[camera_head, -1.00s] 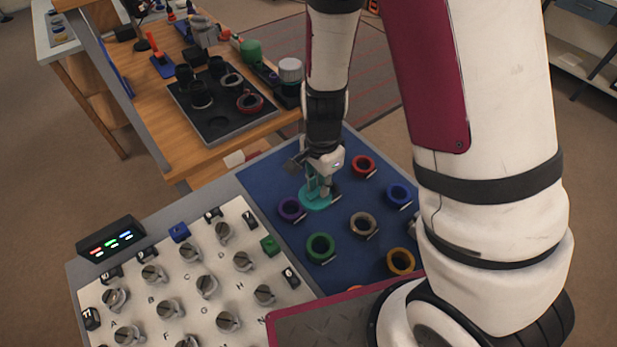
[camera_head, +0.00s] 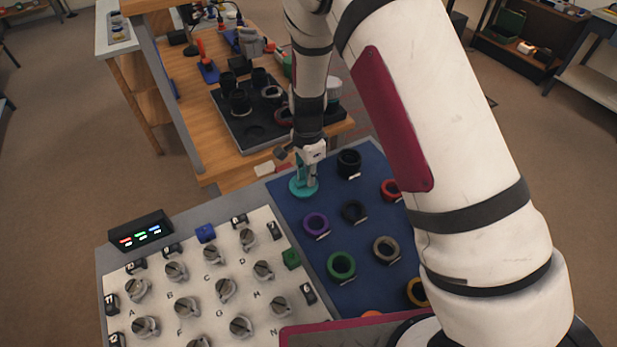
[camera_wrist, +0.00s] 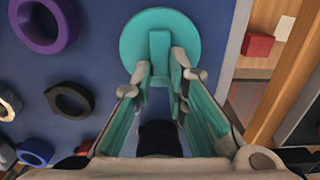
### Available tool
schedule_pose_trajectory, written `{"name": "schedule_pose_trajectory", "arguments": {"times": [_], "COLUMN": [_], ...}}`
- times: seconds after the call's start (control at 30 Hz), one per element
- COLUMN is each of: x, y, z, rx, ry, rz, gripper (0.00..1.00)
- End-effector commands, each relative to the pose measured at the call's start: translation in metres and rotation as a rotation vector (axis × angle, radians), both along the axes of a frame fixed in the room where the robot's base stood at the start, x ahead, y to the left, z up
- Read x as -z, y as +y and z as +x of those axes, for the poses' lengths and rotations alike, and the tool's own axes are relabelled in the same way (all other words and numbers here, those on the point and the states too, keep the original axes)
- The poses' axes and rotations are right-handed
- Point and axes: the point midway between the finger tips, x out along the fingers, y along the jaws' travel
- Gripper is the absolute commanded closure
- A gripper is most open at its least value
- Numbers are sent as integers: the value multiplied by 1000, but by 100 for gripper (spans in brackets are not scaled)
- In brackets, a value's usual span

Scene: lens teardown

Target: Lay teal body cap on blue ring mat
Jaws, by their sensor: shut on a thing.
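The teal body cap (camera_head: 300,190) is a flat round disc with an upright tab; it also shows in the wrist view (camera_wrist: 135,38). My gripper (camera_head: 305,174) is shut on its tab, and both fingers flank the tab in the wrist view (camera_wrist: 163,75). The cap is level at the back left corner of the blue ring mat (camera_head: 378,287), over bare mat. I cannot tell whether it touches the mat or hangs just above it. The mat also fills the left of the wrist view (camera_wrist: 98,62).
On the mat, a purple ring (camera_head: 316,234) is nearest in front of the cap, and a black ring (camera_head: 349,173) is to its right. Several other rings lie further right and forward. A pale knob board (camera_head: 180,300) is left of the mat. A wooden bench (camera_head: 186,128) stands behind.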

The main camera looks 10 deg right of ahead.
Motion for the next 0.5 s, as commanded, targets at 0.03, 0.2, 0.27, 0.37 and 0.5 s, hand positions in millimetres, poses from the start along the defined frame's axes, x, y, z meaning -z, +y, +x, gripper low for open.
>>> {"name": "schedule_pose_trajectory", "arguments": {"times": [0.03, 0.2, 0.27, 0.37, 0.5], "x": [8, 15, 15, 15, 18], "y": [-1, 0, 0, 0, 0], "z": [0, 0, 0, 0, 0], "rx": [2, 0, 0, 0, 0], "ry": [2, -2, -2, -2, -2], "rz": [-1, 1, 1, 1, 1], "gripper": [100, 100, 100, 100, 81]}}
